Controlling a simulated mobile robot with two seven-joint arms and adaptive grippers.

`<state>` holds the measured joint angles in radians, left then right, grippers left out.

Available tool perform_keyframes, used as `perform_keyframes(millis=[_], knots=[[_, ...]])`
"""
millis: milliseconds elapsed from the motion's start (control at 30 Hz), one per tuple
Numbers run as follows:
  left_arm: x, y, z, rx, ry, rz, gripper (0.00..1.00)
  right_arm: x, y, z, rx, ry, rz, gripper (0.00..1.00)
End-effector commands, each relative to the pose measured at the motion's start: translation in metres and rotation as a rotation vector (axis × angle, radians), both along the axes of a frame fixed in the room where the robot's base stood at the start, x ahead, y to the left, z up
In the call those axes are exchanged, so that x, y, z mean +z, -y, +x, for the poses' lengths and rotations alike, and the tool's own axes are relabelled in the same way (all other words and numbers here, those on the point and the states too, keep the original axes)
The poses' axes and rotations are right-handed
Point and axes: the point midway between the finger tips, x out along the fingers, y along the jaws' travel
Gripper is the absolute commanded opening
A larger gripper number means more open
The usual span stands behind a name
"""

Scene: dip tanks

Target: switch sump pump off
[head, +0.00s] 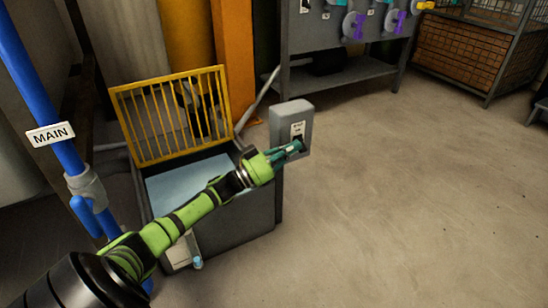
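A grey switch box (291,112) on a post stands at the right side of the sump. It carries a small white label (298,130); the lettering is too small to read surely. My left gripper (299,147) is at the lower front of the box, at a dark part under the label. Its fingers look close together, but I cannot tell whether they are shut or touch the switch. The switch itself is mostly hidden by the fingers. The sump (245,215) is a grey tank with pale blue liquid (185,183). My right gripper is not in view.
A yellow barred grate (168,115) stands raised behind the sump. A blue pipe (30,85) with a MAIN tag (50,133) and a blue valve handle (85,215) is at left. A grey bench (345,75) and wire cage (470,50) stand behind. The floor at right is clear.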

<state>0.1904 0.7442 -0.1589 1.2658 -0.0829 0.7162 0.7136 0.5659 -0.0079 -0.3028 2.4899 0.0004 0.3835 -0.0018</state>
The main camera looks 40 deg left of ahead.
Motion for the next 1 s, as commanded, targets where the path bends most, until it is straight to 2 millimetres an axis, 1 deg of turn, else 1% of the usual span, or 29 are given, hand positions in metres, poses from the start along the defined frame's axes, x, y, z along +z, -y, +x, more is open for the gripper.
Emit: perform_keyframes(millis=[33, 300, 400, 500, 667, 1000], knots=[[-0.005, -0.005, -0.009, 0.001, -0.005, 0.002, 0.00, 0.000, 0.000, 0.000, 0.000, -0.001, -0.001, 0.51], [-0.024, -0.029, -0.058, 0.000, -0.005, 0.003, 0.00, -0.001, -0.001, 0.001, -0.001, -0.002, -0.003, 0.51], [-0.029, -0.035, -0.072, 0.001, -0.004, 0.004, 0.00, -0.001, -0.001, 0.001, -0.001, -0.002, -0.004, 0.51], [-0.032, -0.040, -0.082, 0.000, -0.001, 0.003, 0.00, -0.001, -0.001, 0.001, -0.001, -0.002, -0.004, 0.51], [-0.033, -0.043, -0.088, 0.000, 0.001, 0.002, 0.00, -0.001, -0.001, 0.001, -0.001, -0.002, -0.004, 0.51], [-0.033, -0.043, -0.088, 0.000, 0.001, 0.003, 0.00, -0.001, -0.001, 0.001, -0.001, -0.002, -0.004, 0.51]])
